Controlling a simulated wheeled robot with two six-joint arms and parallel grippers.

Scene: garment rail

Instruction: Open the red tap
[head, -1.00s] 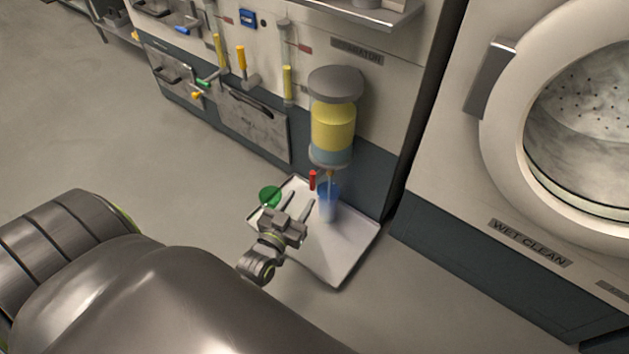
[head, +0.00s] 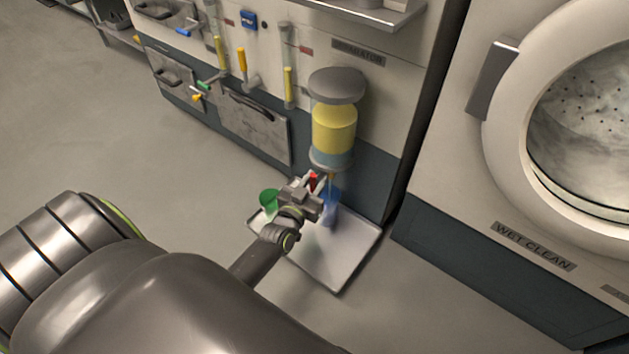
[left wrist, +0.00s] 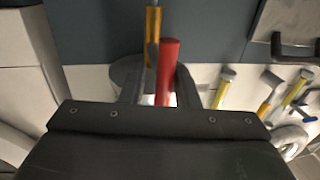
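The red tap handle (head: 313,180) sits low under the separator cylinder (head: 334,128), which shows a yellow layer above a bluish one. My left gripper (head: 314,182) is at the red handle, its fingers apart. In the left wrist view the red handle (left wrist: 168,70) stands between the two open fingers (left wrist: 160,88), closer to the right one. I cannot tell whether a finger touches it. An orange handle (left wrist: 152,36) is beside it and also shows under the cylinder in the head view (head: 331,176). My right gripper is not in view.
A pale tray (head: 345,262) lies on the floor below. A blue container (head: 331,208) and a green one (head: 268,198) stand at it, partly hidden by my gripper. The machine's panel with valves and drawers (head: 255,125) is behind; a wet-clean washer (head: 530,245) stands right.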

